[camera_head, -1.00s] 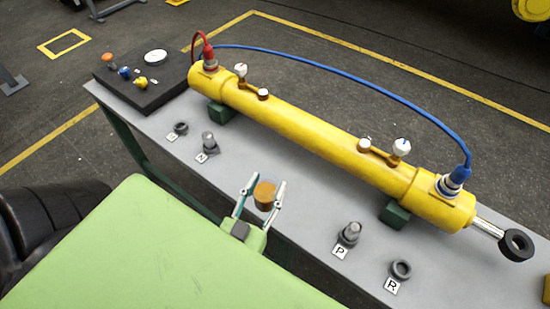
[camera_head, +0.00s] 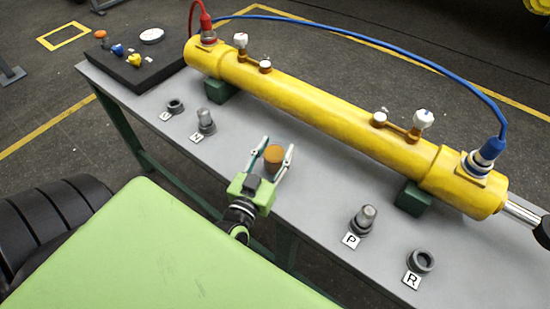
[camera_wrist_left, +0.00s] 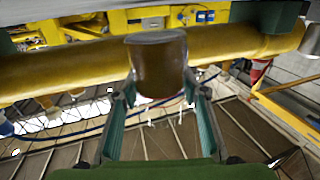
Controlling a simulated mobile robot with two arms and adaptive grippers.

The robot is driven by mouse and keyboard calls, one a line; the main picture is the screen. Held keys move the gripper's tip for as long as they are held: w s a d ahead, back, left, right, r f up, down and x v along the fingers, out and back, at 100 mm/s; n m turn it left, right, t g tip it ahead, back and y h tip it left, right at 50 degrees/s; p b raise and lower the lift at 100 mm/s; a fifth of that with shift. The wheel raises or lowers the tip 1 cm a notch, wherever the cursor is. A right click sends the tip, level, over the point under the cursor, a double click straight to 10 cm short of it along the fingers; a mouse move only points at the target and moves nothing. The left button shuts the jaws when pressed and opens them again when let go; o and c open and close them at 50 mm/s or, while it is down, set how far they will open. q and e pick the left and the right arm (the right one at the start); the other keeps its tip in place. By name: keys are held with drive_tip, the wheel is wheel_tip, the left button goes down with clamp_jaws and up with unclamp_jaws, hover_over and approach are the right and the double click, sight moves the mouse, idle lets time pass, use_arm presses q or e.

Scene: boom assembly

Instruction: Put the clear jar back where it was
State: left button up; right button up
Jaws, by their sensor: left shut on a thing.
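The clear jar (camera_head: 273,158) looks orange-brown in the head view and shows as a see-through brownish cylinder in the left wrist view (camera_wrist_left: 157,65). My left gripper (camera_head: 277,151) is shut on it, one finger on each side. In the left wrist view the two fingers (camera_wrist_left: 160,92) close around the jar's lower part. My right gripper is not in view.
A ring (camera_head: 175,106) and a plug (camera_head: 205,122) stand at the bench's left, each with a label. A plug marked P (camera_head: 363,219) and a ring marked R (camera_head: 421,260) stand at the right. A black panel (camera_head: 140,65) with knobs and a white disc lies at the far left end.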

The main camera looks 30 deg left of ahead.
use_arm(q)
wheel_tip(320, 180, down, 2)
drive_tip(key=shift+f+b, duration=0.25)
drive_tip(key=shift+b, duration=0.55)
drive_tip(key=shift+r, duration=0.1)
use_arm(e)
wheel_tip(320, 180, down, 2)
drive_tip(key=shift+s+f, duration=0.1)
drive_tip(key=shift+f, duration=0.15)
use_arm(q)
drive_tip(key=shift+f, duration=0.2)
drive_tip(key=o, duration=1.3)
drive_tip(key=shift+s+r, duration=0.1)
drive_tip(key=shift+r, duration=0.1)
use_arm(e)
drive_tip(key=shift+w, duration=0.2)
